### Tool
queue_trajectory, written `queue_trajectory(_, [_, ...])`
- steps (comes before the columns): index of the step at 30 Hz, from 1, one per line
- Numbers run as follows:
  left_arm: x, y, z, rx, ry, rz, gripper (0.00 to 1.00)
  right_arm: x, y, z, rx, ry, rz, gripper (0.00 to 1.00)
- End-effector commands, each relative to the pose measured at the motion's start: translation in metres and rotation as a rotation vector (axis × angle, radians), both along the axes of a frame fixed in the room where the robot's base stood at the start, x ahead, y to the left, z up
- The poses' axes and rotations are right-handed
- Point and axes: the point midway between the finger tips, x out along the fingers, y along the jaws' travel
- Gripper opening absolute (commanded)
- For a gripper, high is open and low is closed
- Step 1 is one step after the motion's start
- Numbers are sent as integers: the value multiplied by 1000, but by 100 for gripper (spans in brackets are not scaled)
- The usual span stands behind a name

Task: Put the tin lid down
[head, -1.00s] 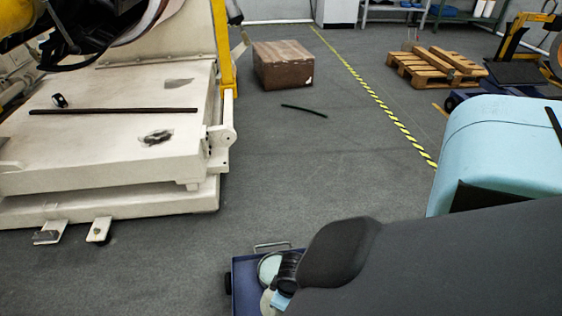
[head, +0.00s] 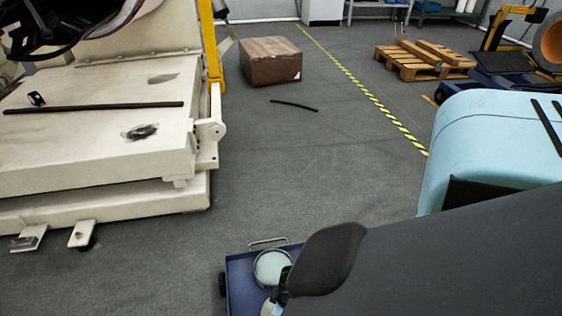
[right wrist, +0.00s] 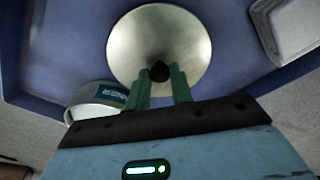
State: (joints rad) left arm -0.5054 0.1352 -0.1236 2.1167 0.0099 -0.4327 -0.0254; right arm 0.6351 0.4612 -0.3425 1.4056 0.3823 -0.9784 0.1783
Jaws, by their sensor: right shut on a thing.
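The tin lid (right wrist: 182,38) is a round, shiny metal disc with a dark knob at its middle. In the right wrist view my right gripper (right wrist: 161,80) has its green fingers shut on the knob. The lid is over the blue tray (right wrist: 60,28); I cannot tell whether it touches it. A pale round tin (right wrist: 93,99) with a teal label is beside it at the left. In the head view my right gripper (head: 280,286) is small and dark over the blue cart, partly hidden by my arm. My left gripper is not in view.
The blue cart (head: 236,283) has a raised rim and a metal handle (head: 268,241). A round pale object (head: 272,267) shows on it. A white square dish (right wrist: 292,28) is at the right wrist view's right.

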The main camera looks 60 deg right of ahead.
Motion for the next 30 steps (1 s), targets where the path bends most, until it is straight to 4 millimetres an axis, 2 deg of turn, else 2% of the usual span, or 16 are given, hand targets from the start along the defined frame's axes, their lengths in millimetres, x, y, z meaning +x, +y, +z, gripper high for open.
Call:
queue_trajectory(12, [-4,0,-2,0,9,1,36,1,0,-5,0,-2,0,0])
queue_trajectory(13, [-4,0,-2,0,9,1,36,0,0,-6,0,-2,0,24])
queue_trajectory(18, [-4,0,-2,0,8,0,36,0,0,-5,0,-2,0,44])
queue_trajectory(26, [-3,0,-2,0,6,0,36,0,0,-5,0,-2,0,44])
queue_trajectory(30, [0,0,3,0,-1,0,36,0,0,4,0,-2,0,44])
